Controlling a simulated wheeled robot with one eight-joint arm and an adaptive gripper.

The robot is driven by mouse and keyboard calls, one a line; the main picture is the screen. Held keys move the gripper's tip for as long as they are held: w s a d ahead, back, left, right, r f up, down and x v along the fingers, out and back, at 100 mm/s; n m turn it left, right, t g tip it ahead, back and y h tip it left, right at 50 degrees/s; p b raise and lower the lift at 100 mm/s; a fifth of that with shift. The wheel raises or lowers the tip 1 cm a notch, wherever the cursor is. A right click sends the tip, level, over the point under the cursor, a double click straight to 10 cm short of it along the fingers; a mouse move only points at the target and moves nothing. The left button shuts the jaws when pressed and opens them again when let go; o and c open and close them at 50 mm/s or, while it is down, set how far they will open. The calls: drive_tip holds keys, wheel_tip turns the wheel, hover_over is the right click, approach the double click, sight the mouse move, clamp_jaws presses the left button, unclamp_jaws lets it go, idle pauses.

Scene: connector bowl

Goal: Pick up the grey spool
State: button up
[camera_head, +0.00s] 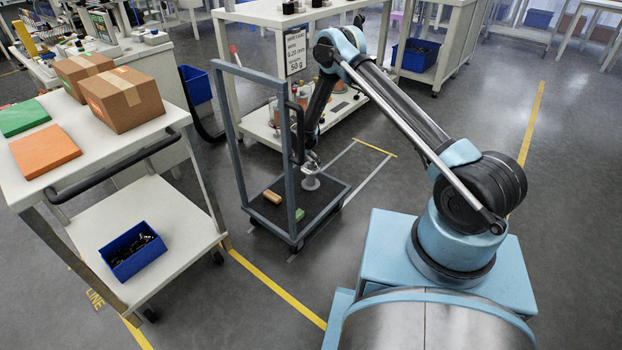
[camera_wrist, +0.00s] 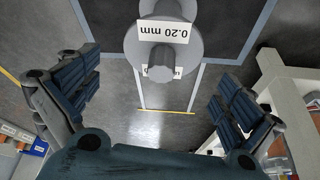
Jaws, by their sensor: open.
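The grey spool (camera_head: 311,183) stands on the dark deck of a grey-framed platform trolley (camera_head: 268,222), near the deck's far right side. In the wrist view the spool (camera_wrist: 150,48) shows at the top centre, with a white "0.20 mm" label on it. My gripper (camera_head: 311,163) is just above the spool in the head view. In the wrist view my gripper (camera_wrist: 153,82) has its two fingers spread wide, with nothing between the pads; the spool lies beyond them. The head view is too small to show any contact.
A tan block (camera_head: 272,196) and a green block (camera_head: 299,214) lie on the trolley deck. The trolley's upright frame (camera_head: 231,140) rises beside my arm. A white cart (camera_head: 150,225) with boxes and a blue bin (camera_head: 132,250) stands left. Floor to the right is clear.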

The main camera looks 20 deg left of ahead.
drive_tip(key=shift+x, duration=1.85)
drive_tip(key=shift+s+a, duration=0.1)
drive_tip(key=c, duration=1.5)
drive_tip(key=shift+c, duration=0.2)
